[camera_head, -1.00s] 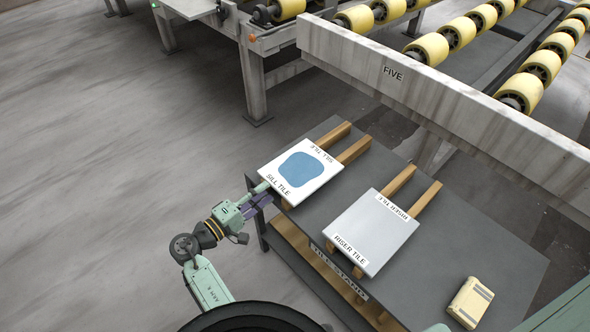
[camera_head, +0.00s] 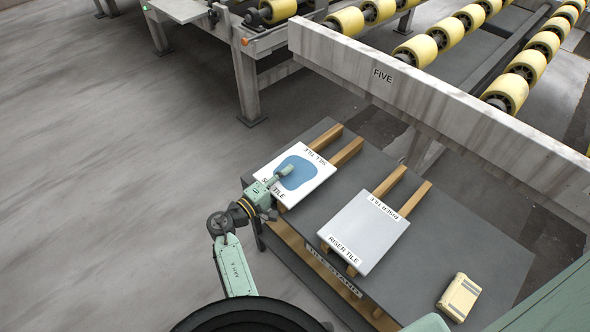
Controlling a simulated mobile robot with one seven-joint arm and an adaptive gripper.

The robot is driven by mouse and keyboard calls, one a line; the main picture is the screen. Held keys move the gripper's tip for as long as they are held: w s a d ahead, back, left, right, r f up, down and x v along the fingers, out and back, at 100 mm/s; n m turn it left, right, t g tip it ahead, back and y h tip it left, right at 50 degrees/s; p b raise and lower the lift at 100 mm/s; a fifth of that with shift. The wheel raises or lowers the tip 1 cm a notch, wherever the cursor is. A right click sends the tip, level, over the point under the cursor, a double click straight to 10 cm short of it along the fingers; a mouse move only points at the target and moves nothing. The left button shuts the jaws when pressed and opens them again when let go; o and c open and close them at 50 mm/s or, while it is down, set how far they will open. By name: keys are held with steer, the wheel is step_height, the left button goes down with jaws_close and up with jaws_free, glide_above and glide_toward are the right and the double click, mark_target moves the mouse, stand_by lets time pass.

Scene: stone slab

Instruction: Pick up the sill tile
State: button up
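The sill tile (camera_head: 322,172) is a white square slab with a blue patch and printed labels. It lies on wooden bars at the left end of the dark tile stand (camera_head: 440,232). My gripper (camera_head: 284,173) is at the tile's near left edge. One green finger reaches over the top face, onto the blue patch, and covers part of the near label. The other finger is hidden, apparently below the tile. I cannot tell whether the fingers press on the tile. The tile still lies level on its bars.
The grey riser tile (camera_head: 365,232) lies on its own bars to the right. A yellow block (camera_head: 459,297) sits at the stand's right end. A long stone slab (camera_head: 440,103) marked FIVE and yellow conveyor rollers (camera_head: 416,51) stand behind. The floor at left is clear.

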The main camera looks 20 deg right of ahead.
steer(key=shift+c, duration=0.3)
jaws_close()
stand_by(0.6)
